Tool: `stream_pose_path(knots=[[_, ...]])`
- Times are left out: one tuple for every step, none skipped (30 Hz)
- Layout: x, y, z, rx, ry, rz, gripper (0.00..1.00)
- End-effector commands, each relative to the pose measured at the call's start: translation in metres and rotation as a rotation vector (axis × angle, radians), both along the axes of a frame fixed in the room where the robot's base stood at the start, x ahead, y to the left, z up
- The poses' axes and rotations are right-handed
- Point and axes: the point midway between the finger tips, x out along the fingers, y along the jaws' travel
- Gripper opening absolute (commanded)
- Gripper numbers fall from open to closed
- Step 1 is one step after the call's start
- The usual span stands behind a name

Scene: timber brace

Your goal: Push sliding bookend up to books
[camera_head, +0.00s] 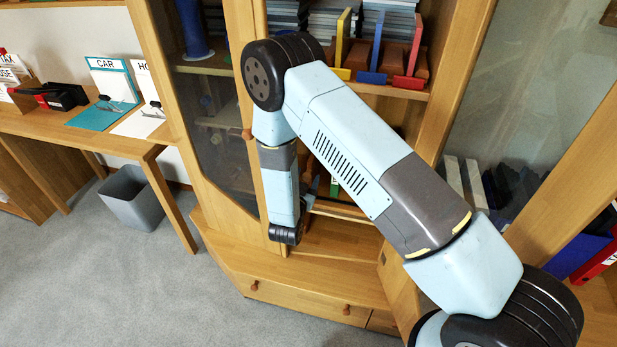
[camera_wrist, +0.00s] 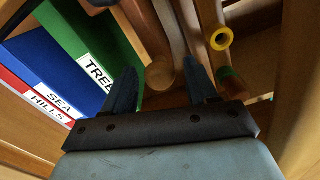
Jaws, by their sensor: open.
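In the wrist view, books stand at the left: a green one labelled TREE (camera_wrist: 100,45), a blue one labelled SEA (camera_wrist: 50,75) and a red and white one labelled HILLS (camera_wrist: 35,100). A brown wooden piece with a rounded end (camera_wrist: 160,72), which looks like the sliding bookend, shows just right of the green book. My gripper (camera_wrist: 160,80) is open, its two blue fingers on either side of this piece in the picture; I cannot tell whether they touch it. In the head view my arm hides most of the lower shelf and the gripper is largely covered.
A rod with a yellow ring end (camera_wrist: 222,39) and a green-ended part (camera_wrist: 231,80) lie close to the right finger. Cabinet wood closes in around the gripper.

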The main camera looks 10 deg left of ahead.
Motion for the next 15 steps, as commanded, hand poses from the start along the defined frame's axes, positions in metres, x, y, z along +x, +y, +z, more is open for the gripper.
stream_pose_path(knots=[[0.0040, -0.0007, 0.0000, 0.001, 0.000, 0.000, 0.58], [0.0058, -0.0009, -0.0001, 0.001, 0.001, 0.000, 0.58], [0.0078, -0.0011, -0.0001, 0.001, 0.001, 0.000, 0.58], [0.0089, -0.0012, -0.0002, 0.001, 0.001, 0.000, 0.58], [0.0098, -0.0014, -0.0001, 0.001, 0.001, 0.000, 0.58], [0.0106, -0.0015, -0.0002, 0.001, 0.001, 0.000, 0.58], [0.0109, -0.0016, -0.0001, 0.001, 0.001, 0.000, 0.58], [0.0111, -0.0016, -0.0001, 0.001, 0.001, 0.000, 0.58], [0.0112, -0.0017, -0.0001, 0.001, 0.001, 0.000, 0.58], [0.0112, -0.0017, -0.0001, 0.001, 0.001, 0.000, 0.58], [0.0111, -0.0017, -0.0001, 0.001, 0.001, 0.000, 0.58], [0.0111, -0.0017, -0.0001, 0.001, 0.001, 0.000, 0.58], [0.0111, -0.0018, -0.0002, 0.001, 0.001, 0.000, 0.58], [0.0111, -0.0018, -0.0001, 0.000, 0.001, 0.000, 0.57], [0.0110, -0.0019, -0.0001, 0.000, 0.001, 0.000, 0.53]])
